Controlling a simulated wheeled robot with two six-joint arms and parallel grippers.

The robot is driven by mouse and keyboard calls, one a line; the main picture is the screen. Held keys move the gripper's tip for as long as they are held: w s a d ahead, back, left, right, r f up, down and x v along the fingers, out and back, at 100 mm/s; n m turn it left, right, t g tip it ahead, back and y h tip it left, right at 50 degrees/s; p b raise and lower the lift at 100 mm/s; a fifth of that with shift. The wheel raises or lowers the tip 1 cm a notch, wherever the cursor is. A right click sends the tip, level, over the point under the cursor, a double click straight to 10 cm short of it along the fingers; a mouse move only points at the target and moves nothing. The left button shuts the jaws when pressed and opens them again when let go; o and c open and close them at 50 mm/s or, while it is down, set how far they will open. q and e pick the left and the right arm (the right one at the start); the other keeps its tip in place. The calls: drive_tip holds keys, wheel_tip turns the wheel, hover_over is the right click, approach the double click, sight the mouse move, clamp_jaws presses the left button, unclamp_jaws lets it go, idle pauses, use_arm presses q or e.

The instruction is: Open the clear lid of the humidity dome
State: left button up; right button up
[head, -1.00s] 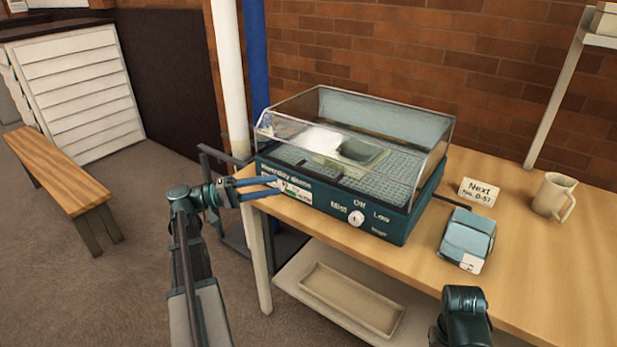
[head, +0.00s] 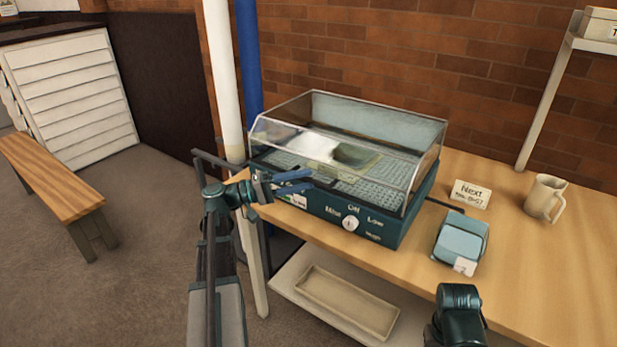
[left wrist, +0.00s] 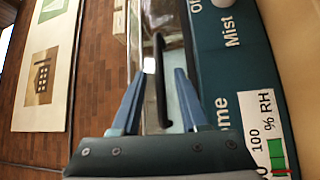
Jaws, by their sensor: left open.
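The humidity dome's clear lid (head: 424,165) is down over its teal base (head: 385,232) on the wooden table. A dial and printed labels are on the base's front. In the left wrist view, the lid's dark bar handle (left wrist: 159,80) lies between the spread fingers of my left gripper (left wrist: 160,74). Neither finger clearly touches it. In the head view, my left gripper (head: 308,181) is open at the front left of the dome, by the lid's lower front edge. Part of my right arm shows at the bottom right, but its gripper is not in view.
A blue box (head: 462,240), a "Next" card (head: 471,194) and a mug (head: 545,198) stand right of the dome. A tray (head: 347,302) lies on the lower shelf. A white pole (head: 224,80) and a blue pole (head: 249,75) rise behind the table's left end.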

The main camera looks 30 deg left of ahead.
use_arm(q)
drive_tip(key=shift+x, duration=0.95)
clamp_jaws()
idle(0.8)
